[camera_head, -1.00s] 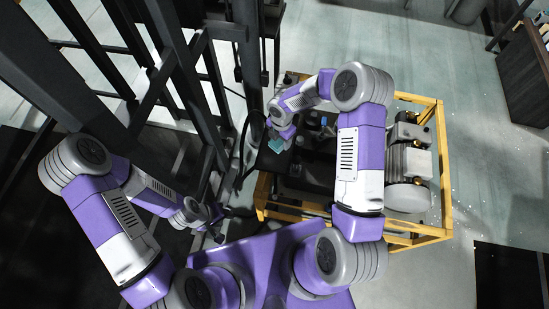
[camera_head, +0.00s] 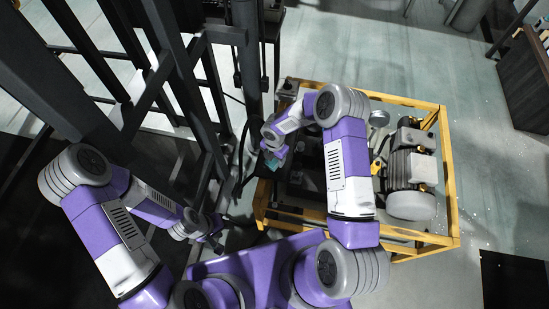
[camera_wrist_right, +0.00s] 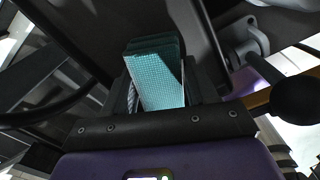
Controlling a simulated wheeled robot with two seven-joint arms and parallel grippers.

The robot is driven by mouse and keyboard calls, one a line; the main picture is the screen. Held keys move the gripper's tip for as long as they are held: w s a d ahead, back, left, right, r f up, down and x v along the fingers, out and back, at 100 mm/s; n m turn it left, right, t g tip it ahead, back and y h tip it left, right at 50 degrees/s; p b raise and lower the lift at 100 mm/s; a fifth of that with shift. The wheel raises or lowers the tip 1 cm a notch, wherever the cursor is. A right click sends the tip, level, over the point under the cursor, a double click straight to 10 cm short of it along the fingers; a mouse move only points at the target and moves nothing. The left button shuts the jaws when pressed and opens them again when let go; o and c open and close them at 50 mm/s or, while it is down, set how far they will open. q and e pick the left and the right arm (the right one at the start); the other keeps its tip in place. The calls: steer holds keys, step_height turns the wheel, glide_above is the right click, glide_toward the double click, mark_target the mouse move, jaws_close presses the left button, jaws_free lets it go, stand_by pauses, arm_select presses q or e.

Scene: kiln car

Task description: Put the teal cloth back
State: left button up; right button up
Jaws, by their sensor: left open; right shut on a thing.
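The teal cloth (camera_head: 274,160) is a small folded piece held at the tip of my right gripper (camera_head: 272,153), over the left part of the yellow-framed cart. In the right wrist view the cloth (camera_wrist_right: 156,80) shows as a layered, textured block between the fingers of my right gripper (camera_wrist_right: 160,95), which is shut on it. I cannot tell whether the cloth touches anything below. My left gripper (camera_head: 212,232) is open at the lower left, beside the dark upright frame and away from the cloth.
The yellow-framed cart (camera_head: 452,185) carries a grey motor (camera_head: 410,165) at its right and dark equipment in its middle. Dark metal uprights (camera_head: 245,60) stand close to its left. A dark cabinet (camera_head: 528,75) stands at the far right. Open floor (camera_head: 500,190) lies right of the cart.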

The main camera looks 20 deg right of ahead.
steer(key=shift+f, duration=0.2)
steer(key=o, duration=0.9)
steer(key=shift+r, duration=0.1)
steer(key=shift+o, duration=0.2)
steer(key=shift+r, duration=0.1)
